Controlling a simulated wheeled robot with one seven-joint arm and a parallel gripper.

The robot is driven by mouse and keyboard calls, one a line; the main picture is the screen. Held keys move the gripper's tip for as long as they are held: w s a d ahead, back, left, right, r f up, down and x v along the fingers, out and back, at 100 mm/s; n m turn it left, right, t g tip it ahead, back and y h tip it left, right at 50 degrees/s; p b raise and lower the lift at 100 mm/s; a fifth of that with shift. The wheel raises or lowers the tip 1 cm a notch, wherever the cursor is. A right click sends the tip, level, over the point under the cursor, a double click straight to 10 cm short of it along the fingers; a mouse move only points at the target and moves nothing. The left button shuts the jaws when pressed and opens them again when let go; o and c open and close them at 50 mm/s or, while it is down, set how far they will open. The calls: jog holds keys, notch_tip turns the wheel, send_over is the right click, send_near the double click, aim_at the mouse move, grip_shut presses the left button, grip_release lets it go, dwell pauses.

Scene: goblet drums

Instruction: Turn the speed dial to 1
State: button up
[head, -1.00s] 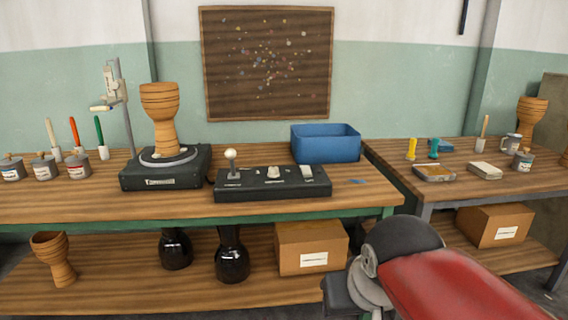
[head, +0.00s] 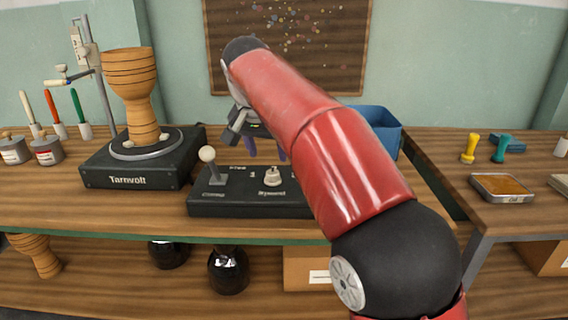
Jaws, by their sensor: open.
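The black control box (head: 232,204) lies on the workbench, right of the turntable. Its pale speed dial (head: 272,177) sits on top near the middle, with lettering like "Speed" below it. I cannot read the dial's setting. A lever with a white ball knob (head: 207,154) stands at the box's left end. My gripper (head: 266,156) is above and behind the dial, pointing down, its purple fingers apart and empty. It does not touch the dial as far as I can tell. My red arm hides the right part of the box.
A turntable (head: 140,178) marked "Tarnvolt" bears a wooden goblet drum shell (head: 135,92) to the left. A blue bin (head: 378,121) stands behind my arm. A second table on the right holds yellow (head: 470,149) and teal (head: 502,149) stampers and a tray (head: 502,187).

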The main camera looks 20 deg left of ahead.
aim_at(272, 172)
jog(key=b+x, duration=0.1)
jog(key=x, duration=0.6)
jog(key=shift+s, duration=0.1)
jog(key=c, duration=1)
jog(key=shift+o, duration=0.2)
